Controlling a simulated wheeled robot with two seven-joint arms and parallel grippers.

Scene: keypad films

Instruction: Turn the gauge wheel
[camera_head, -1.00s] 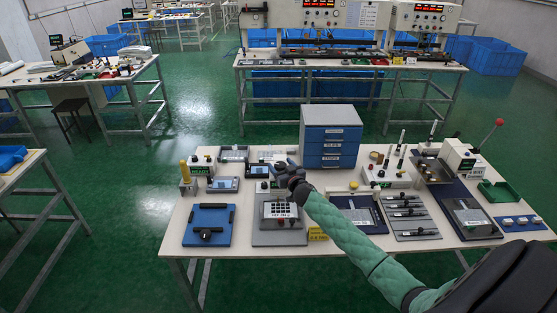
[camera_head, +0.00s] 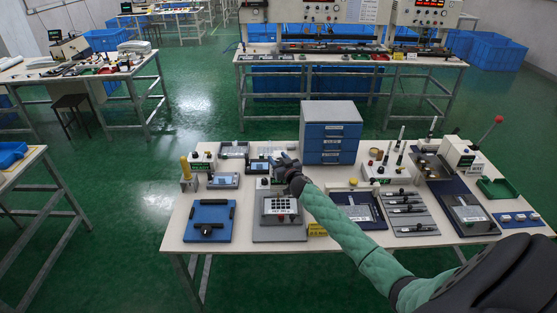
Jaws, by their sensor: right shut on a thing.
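My right gripper (camera_head: 283,162) reaches in from the lower right on a green-sleeved arm. It is at a small dark gauge unit with a screen (camera_head: 260,167), at the back middle of the near table. The gripper is shut on a small part beside the screen, which I take as the gauge wheel. The fingers hide that part, so its shape and angle cannot be told. My left gripper is not in view.
A blue drawer cabinet (camera_head: 330,144) stands just right of the gripper. A keypad unit (camera_head: 280,208) lies in front of it, under the forearm's left side. A blue plate (camera_head: 208,222) and a small screen unit (camera_head: 223,181) are to the left. The table (camera_head: 180,213) is crowded.

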